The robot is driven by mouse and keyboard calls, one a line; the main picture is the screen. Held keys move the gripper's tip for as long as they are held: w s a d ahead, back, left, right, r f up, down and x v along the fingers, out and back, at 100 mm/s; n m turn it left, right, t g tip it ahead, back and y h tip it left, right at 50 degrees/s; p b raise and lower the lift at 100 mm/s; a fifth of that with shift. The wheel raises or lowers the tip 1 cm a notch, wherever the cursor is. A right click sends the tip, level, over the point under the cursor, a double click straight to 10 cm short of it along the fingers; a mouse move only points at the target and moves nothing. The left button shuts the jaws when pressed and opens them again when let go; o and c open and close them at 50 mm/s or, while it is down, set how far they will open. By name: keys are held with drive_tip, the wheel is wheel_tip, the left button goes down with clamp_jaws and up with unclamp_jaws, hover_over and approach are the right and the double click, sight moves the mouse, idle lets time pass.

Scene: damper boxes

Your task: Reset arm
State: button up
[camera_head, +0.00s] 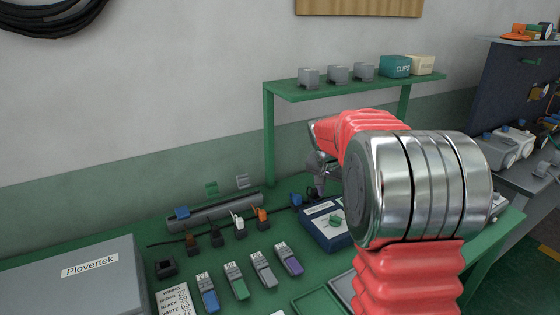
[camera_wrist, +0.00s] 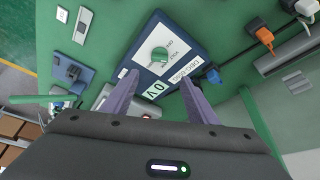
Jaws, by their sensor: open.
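My gripper (camera_wrist: 158,80) is open and empty in the wrist view, its two purple-grey fingers apart. It hangs over a dark blue box with a white face plate (camera_wrist: 178,42) and a green knob (camera_wrist: 160,54). The fingertips overlap the near part of the box in this view; I cannot tell the height between them. In the head view my red and silver arm reaches over the green bench, and my gripper (camera_head: 318,188) is small and partly hidden behind it. The blue box (camera_head: 318,238) and green knob (camera_head: 336,220) show just below it.
A green shelf (camera_head: 340,86) with grey blocks and small boxes stands behind. Several coloured connectors (camera_head: 238,281) lie in a row on the bench, before a grey rail (camera_head: 215,212) with plugs. A grey Plovertek case (camera_head: 75,280) sits at left. A robot-side bench (camera_head: 535,165) is at right.

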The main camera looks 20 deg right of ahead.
drive_tip(key=s+a+r+n+t+y, duration=0.1)
drive_tip(key=s+a+n, duration=0.4)
drive_tip(key=s+a, duration=0.7)
drive_tip(key=s+a+r+n+t+y, duration=0.1)
drive_tip(key=s+a+r+n, duration=0.3)
drive_tip(key=s+a, duration=0.9)
drive_tip(key=s+n+y, duration=0.1)
drive_tip(key=s, duration=0.4)
drive_tip(key=shift+a+t+y, duration=0.25)
drive_tip(key=shift+t+y, duration=0.05)
drive_tip(key=shift+t, duration=0.1)
idle(0.7)
